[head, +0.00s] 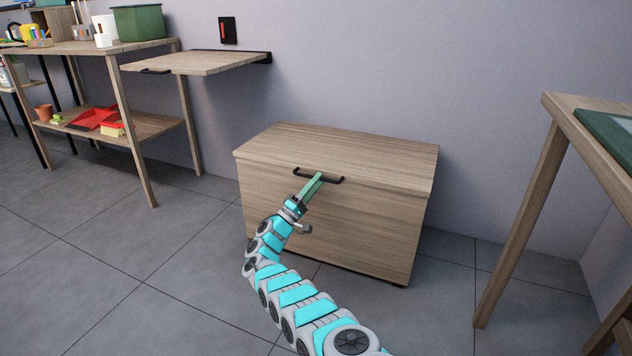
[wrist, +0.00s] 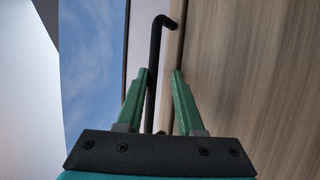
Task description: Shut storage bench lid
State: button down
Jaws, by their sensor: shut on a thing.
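The wooden storage bench (head: 320,225) stands against the wall in the middle of the head view. Its lid (head: 345,150) lies flat over the box, and I see no clear gap along its front edge. A black bar handle (head: 333,180) sits at the lid's front edge. My gripper (head: 317,178) has its green fingers at the handle, reaching it from the front. The fingers hide part of the handle.
A shelf unit (head: 150,125) with pots and boxes stands at the left. A wooden table (head: 520,200) stands at the right. Tiled floor (head: 150,290) is clear before the bench.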

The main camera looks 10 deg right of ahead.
jog(key=f, duration=0.2)
jog(key=shift+w+d+f+n, duration=0.1)
jog(key=shift+d+f+n, duration=0.1)
jog(key=shift+f+n, duration=0.1)
jog(key=c, duration=0.9)
grip_release()
jog(key=shift+f+y, duration=0.15)
jog(key=shift+y, duration=0.15)
jog(key=shift+a+r, duration=0.1)
jog(key=shift+r, duration=0.1)
jog(key=p+v, duration=0.1)
jog(key=v, duration=0.6)
jog(key=shift+a+r, duration=0.1)
jog(key=shift+a, duration=0.15)
